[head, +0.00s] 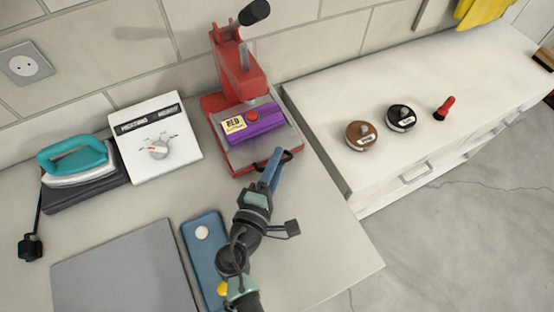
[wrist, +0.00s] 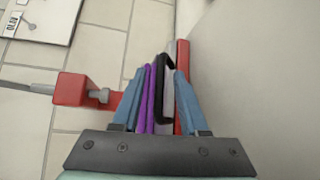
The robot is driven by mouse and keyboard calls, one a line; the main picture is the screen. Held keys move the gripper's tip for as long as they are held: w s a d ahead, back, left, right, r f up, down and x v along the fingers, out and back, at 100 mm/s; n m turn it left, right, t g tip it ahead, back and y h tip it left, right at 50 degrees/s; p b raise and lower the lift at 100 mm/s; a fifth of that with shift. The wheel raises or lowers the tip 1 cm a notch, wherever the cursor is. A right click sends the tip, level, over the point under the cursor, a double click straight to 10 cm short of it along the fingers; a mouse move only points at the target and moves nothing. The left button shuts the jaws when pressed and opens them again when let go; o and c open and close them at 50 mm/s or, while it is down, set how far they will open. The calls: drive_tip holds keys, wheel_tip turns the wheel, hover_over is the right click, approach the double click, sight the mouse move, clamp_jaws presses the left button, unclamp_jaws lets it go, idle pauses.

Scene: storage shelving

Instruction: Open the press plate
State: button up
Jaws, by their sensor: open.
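A red press (head: 240,75) stands on the counter against the tiled wall, with a black-knobbed lever on top. A purple block (head: 256,123) with a yellow "RED" label and a red button lies on its base, under the press head. The press plate (head: 272,150) is grey and rimmed in red. A black handle (head: 289,157) is at its front edge. My gripper (head: 275,160) is open at that front edge. In the wrist view the black handle (wrist: 165,75) lies between the two blue fingers, with a gap to at least one side. Contact cannot be told.
A white dial box (head: 155,135) and a teal iron (head: 78,160) stand left. A grey board (head: 120,270) and a blue case (head: 205,255) lie in front. A white cabinet (head: 440,75) on the right holds a brown stamp (head: 361,135), a black stamp (head: 400,118) and a red-handled tool (head: 445,107).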

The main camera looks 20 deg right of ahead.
drive_tip(key=shift+w+d, duration=0.1)
drive_tip(key=shift+w, duration=0.05)
drive_tip(key=shift+c, duration=0.2)
clamp_jaws()
idle(1.2)
